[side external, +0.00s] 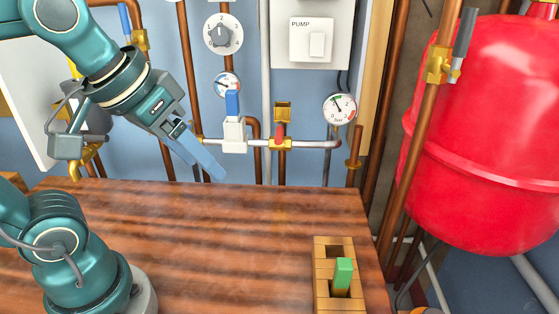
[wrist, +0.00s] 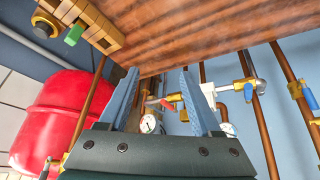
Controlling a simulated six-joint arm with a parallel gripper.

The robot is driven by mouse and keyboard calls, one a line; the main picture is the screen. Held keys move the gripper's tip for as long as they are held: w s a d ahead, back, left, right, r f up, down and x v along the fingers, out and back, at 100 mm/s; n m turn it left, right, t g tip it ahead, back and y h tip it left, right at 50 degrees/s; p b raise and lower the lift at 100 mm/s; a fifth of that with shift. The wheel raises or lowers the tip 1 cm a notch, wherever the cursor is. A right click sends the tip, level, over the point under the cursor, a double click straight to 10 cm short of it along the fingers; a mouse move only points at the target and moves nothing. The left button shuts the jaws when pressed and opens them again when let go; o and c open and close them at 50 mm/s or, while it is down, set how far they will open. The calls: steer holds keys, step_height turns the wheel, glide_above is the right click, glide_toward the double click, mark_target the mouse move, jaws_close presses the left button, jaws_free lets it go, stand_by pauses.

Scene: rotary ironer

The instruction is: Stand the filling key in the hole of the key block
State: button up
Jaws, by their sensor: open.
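A wooden key block (side external: 319,277) lies at the right front of the table, with a dark opening at its far end. A green piece (side external: 343,271), which looks like the filling key, stands up from the block's nearer opening. How deep it sits is unclear. In the wrist view, the block (wrist: 98,27) is at the upper left with the green piece (wrist: 75,34) sticking out of it. My gripper (side external: 210,167) is open and empty above the far left part of the table, well apart from the block. Its two blue fingers (wrist: 158,76) point toward the pipes and the table edge.
A wooden table (side external: 220,235) has clear room between my arm and the block. Behind it are copper pipes, a white valve with a blue handle (side external: 233,103), a red-handled valve (side external: 279,132) and gauges (side external: 340,108). A large red tank (side external: 490,130) stands at the right.

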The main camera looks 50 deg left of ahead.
steer(key=w+a+r+n+y, duration=0.1)
steer(key=w+a+r+n, duration=0.25)
steer(key=w+r, duration=0.25)
steer(key=n+g+y, duration=0.2)
steer(key=n, duration=0.1)
glide_toward(230, 92)
step_height(230, 92, down, 4)
steer(key=w, duration=0.1)
steer(key=shift+w+a+f+n, duration=0.2)
steer(key=shift+w+a+f, duration=0.15)
steer(key=shift+a+f, duration=0.15)
steer(key=shift+w+a+f+n, duration=0.15)
steer(key=shift+w+a+f, duration=0.2)
steer(key=shift+f, duration=0.3)
steer(key=shift+a+f+g, duration=0.2)
steer(key=shift+f+g, duration=0.1)
steer(key=shift+f, duration=0.05)
steer(key=shift+x, duration=2.25)
jaws_close()
